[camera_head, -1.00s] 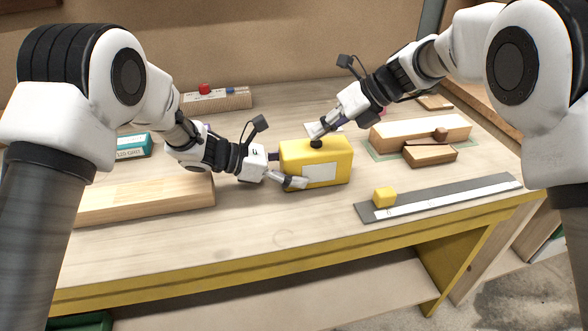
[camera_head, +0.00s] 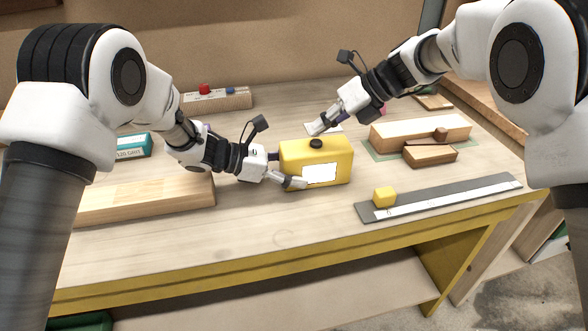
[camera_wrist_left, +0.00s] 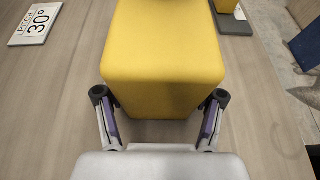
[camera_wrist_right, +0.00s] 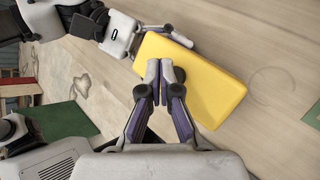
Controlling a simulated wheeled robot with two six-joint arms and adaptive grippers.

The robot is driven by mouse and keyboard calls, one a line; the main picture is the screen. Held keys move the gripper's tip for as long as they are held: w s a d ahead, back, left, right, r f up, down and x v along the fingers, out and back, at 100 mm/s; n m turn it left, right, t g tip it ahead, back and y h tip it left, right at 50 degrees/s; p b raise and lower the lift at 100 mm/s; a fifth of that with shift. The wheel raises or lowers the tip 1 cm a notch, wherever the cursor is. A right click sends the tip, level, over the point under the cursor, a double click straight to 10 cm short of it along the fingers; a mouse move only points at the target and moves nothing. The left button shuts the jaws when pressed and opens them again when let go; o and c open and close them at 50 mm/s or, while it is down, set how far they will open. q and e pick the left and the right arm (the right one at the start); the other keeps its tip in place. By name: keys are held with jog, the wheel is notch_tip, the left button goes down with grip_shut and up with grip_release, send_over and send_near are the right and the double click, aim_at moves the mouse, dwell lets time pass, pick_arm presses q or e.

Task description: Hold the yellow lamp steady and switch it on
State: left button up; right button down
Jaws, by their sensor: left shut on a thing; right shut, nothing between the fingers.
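The yellow lamp (camera_head: 338,157) is a box upright on the bench, with a black button (camera_head: 316,143) on top and a bright white panel (camera_head: 320,173) on its front. My left gripper (camera_head: 284,170) is shut on the lamp's left end, one finger along the front; the far finger is mostly hidden. The left wrist view shows the yellow body (camera_wrist_left: 165,70) between both fingers. My right gripper (camera_head: 316,129) is shut and empty, just above the button and apart from it.
A wooden board (camera_head: 150,200) lies left of the lamp. A grey strip (camera_head: 440,198) with a small yellow cube (camera_head: 384,197) lies at the front right. Wooden blocks (camera_head: 420,132) stand on a green mat to the right. Bare bench lies in front of the lamp.

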aim_at(281, 167)
jog(key=shift+r, duration=3)
pick_arm(q)
jog(key=o, duration=1.8)
jog(key=shift+v, duration=2.5)
